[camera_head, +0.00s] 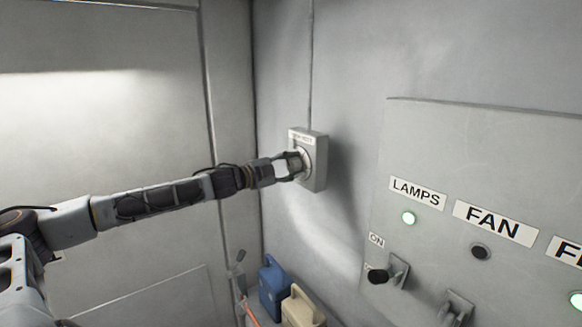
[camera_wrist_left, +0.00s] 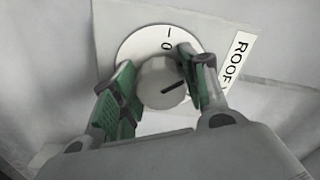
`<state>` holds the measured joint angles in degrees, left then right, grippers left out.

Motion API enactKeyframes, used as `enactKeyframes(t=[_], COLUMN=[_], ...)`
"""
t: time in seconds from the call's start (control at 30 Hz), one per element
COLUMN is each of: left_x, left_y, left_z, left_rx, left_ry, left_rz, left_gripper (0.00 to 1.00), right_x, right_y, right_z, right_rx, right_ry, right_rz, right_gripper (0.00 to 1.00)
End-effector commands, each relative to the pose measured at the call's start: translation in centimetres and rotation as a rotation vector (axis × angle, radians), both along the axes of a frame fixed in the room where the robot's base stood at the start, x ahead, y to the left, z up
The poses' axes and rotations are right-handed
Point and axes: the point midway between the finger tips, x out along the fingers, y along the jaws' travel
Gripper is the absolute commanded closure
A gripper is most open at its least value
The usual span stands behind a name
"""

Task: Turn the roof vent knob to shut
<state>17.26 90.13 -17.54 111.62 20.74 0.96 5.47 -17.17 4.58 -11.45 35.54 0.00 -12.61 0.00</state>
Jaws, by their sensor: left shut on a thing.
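The roof vent knob (camera_wrist_left: 162,84) is a round grey knob with a dark pointer line, on a white dial plate (camera_wrist_left: 135,45) marked "I" and "0". In the left wrist view, the pointer line lies toward the right of the knob, away from both marks. The knob's grey box (camera_head: 319,162) is on the wall in the head view, with a small label on top. My left gripper (camera_head: 297,165) reaches it from the left and is shut on the knob, one green-padded finger on each side. It also shows in the left wrist view (camera_wrist_left: 160,90). My right gripper is not in view.
Blue (camera_head: 272,285) and beige (camera_head: 300,308) containers stand below the knob. The wall around the box is clear.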

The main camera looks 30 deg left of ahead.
Motion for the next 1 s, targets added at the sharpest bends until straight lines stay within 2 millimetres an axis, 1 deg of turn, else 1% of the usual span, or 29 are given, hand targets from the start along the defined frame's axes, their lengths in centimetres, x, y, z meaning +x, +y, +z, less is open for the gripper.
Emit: enactKeyframes(t=[0.6, 0.8, 1.0], left_x=[-0.07, -0.10, -0.12], left_y=[-0.18, -0.25, -0.29], left_z=[-0.43, -0.49, -0.53], left_rx=[-0.536, -0.675, -0.762], left_ry=[0.225, 0.283, 0.320], left_rz=[0.002, 0.002, 0.002], left_gripper=[0.79, 0.79, 0.79], right_x=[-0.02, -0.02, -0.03], right_y=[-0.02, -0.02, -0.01], right_z=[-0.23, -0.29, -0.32], right_rx=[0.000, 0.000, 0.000], right_ry=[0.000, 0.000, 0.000], right_rz=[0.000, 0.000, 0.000], right_gripper=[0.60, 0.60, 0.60])
